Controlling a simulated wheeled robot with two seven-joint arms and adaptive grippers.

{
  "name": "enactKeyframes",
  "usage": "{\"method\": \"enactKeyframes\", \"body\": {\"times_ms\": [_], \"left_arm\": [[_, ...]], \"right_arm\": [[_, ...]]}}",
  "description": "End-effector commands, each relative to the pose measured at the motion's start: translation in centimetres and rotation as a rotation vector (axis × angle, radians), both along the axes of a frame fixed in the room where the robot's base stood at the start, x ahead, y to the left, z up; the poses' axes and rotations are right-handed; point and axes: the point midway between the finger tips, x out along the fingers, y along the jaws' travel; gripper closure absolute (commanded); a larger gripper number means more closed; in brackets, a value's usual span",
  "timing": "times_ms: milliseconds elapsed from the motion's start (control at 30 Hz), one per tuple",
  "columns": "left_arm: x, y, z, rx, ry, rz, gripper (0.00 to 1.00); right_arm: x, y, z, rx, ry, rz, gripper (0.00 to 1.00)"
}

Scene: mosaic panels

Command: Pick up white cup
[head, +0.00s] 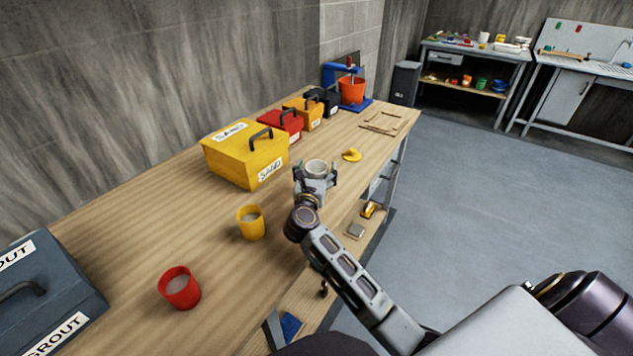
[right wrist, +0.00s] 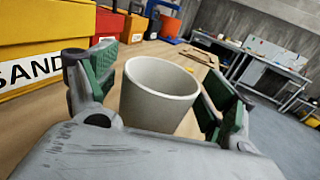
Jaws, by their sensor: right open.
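The white cup (head: 316,168) stands upright on the wooden workbench (head: 215,267), near its right edge. My right gripper (head: 316,178) is at the cup with its fingers on either side. In the right wrist view the white cup (right wrist: 158,95) sits between the two green-padded fingers of the open right gripper (right wrist: 160,92). A gap shows at the cup's right; at its left the finger is close, and I cannot tell whether it touches. The cup's lower part is hidden by the gripper body. My left gripper is not in view.
A yellow SAND box (head: 225,160) stands left of the cup, with red and orange boxes behind. A yellow cup (head: 251,224) and a red cup (head: 180,289) stand nearer. A yellow piece (head: 352,155) lies just beyond the gripper. Bench space between the cups is clear.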

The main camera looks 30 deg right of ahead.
Motion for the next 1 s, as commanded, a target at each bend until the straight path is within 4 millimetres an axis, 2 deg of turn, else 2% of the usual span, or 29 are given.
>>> {"method": "enactKeyframes", "body": {"times_ms": [333, 700, 1000], "left_arm": [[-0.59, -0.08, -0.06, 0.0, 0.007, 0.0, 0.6], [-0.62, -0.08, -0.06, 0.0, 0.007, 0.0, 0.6], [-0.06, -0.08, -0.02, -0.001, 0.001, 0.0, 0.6]], "right_arm": [[-0.01, 0.03, -0.01, 0.0, 0.0, 0.0, 0.18], [-0.02, 0.04, -0.02, 0.001, -0.001, 0.0, 0.65], [-0.01, 0.05, 0.13, 0.001, -0.001, 0.0, 0.67]]}}
